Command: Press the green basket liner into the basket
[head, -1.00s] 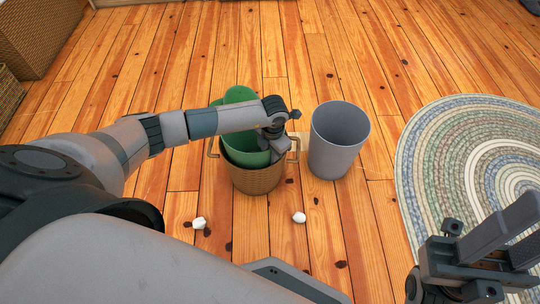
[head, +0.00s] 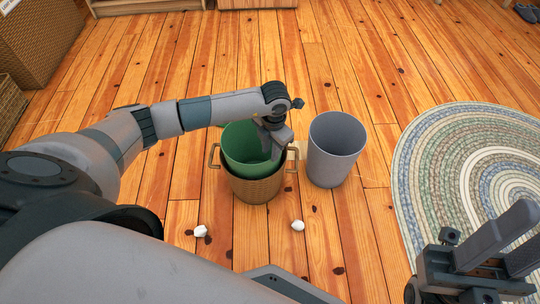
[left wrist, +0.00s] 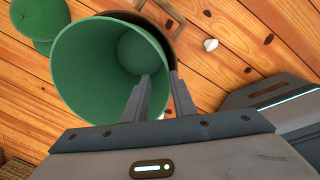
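The green basket liner (head: 243,146) sits partly in the brown woven basket (head: 255,191), its rim above the basket's rim. It shows large and open-mouthed in the left wrist view (left wrist: 85,75), with a little of the basket (left wrist: 169,28) beside it. My left gripper (head: 273,150) is at the liner's right side. In the left wrist view its fingers (left wrist: 160,80) stand apart, one over the liner's inside and one outside its wall. The liner's bottom outside is hidden. My right gripper (head: 508,245) is open and empty, away from the basket.
A grey bin (head: 335,152) stands close right of the basket. Two white crumpled bits (head: 200,231) (head: 297,225) lie in front. Another green thing (left wrist: 40,22) shows beyond the liner. A braided rug (head: 425,165) lies at right.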

